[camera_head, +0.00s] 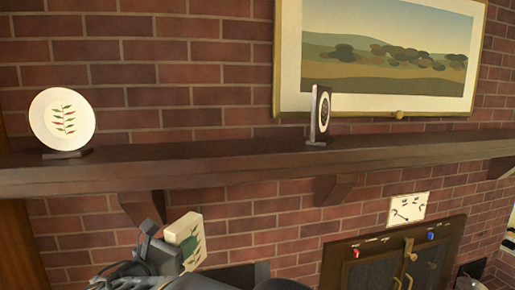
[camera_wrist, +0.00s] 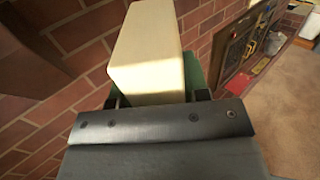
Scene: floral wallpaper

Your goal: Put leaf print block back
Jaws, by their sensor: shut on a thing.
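The leaf print block (camera_head: 186,238) is a cream block with green leaf marks on its face. My gripper (camera_head: 158,250) is shut on it and holds it in the air, below the front of the dark wooden mantel shelf (camera_head: 220,162). In the wrist view the block (camera_wrist: 147,50) stands out beyond the gripper (camera_wrist: 158,98), pale on top with some green at its right side. The fingertips are mostly hidden behind the wrist housing.
A white plate with a leaf sprig (camera_head: 62,121) stands at the shelf's left, and a small dark framed piece (camera_head: 319,115) stands farther right. The shelf between them is bare. Brackets (camera_head: 142,208) jut out below. A fireplace screen (camera_head: 395,262) is lower right.

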